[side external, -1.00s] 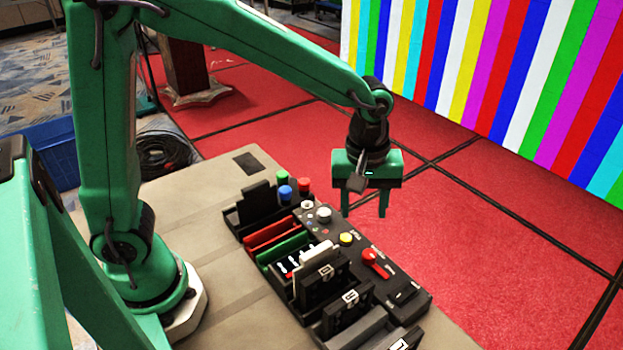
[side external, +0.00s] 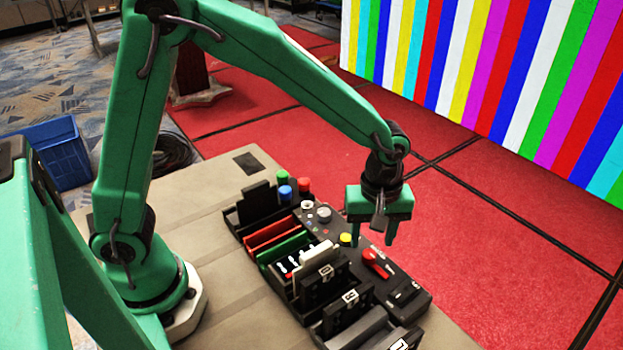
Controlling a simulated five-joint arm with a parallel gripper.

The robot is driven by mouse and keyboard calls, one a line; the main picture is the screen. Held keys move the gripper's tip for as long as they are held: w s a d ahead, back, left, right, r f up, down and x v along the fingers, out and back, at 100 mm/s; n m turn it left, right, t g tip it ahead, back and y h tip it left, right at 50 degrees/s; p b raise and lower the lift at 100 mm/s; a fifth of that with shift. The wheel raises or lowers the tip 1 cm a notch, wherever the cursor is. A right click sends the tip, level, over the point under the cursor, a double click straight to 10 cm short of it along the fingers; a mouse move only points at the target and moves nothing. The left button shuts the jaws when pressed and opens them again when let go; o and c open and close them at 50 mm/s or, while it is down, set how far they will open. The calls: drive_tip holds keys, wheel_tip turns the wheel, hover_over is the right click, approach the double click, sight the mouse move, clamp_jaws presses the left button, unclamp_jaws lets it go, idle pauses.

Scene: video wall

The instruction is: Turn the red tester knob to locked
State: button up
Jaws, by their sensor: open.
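The red tester knob (side external: 375,262) sits on the black tester panel (side external: 408,300), toward its right end. Its red bar lies slanted across the panel; the labels around it are too small to read. My green gripper (side external: 373,240) hangs above the panel, fingers pointing down. It is open and empty, with a wide gap between its two fingers. In this view the fingertips show just above the knob and beside the yellow button (side external: 346,238). Their exact height over the panel cannot be told. The knob is in plain sight.
A grey knob (side external: 324,214) sits at the panel's far end. Green, blue and red capped items (side external: 285,192) stand behind it. A black rack (side external: 290,262) with several coloured slots and upright cards runs along the panel's near side. The beige table (side external: 215,235) is clear at left.

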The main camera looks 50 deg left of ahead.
sight(369, 253)
drive_tip(key=shift+f, duration=1.95)
drive_tip(key=c, duration=1)
